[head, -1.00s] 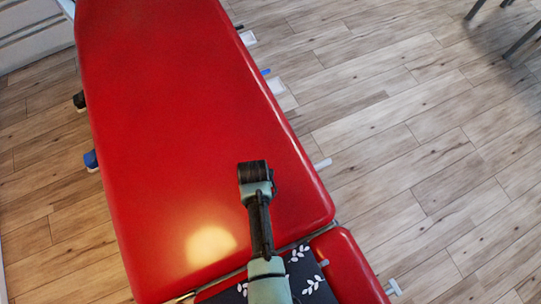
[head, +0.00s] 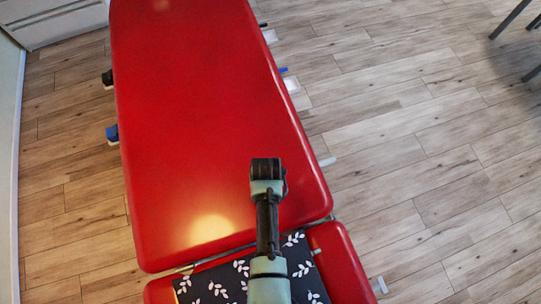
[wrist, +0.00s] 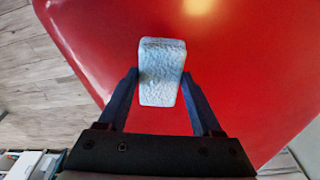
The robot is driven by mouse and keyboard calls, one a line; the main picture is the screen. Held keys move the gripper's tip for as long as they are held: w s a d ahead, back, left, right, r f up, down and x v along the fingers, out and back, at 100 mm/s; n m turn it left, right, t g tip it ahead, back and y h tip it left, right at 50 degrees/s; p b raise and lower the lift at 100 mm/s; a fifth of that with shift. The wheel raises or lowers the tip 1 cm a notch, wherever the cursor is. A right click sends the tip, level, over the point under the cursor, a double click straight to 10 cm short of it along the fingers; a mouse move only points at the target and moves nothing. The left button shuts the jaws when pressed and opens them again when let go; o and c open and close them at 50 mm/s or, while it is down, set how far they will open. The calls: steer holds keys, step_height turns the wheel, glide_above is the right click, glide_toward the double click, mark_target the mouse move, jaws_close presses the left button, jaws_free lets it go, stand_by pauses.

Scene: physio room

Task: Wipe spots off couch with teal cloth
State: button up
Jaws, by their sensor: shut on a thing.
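The couch (head: 195,120) has a glossy red top that fills the middle of the head view and also lies behind the gripper in the wrist view (wrist: 240,95). My gripper (wrist: 159,75) is shut on a pale blue-teal, textured cloth (wrist: 160,92), which looks like a thick folded pad between the two dark fingers. The cloth is over the couch; I cannot tell whether it touches. In the head view my arm reaches over the couch's near end and hides the fingers and cloth. I make out no distinct spots, only a bright glare near the couch's lower edge.
A separate red section (head: 338,262) with a dark leaf-patterned cover (head: 225,281) adjoins the couch's near end. Small blue, black and white fittings stick out along the couch sides. Wooden floor (head: 410,130) is open on the right; dark furniture legs (head: 510,20) stand top right.

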steer(key=shift+r+p, duration=1.1)
steer(key=shift+r, duration=0.6)
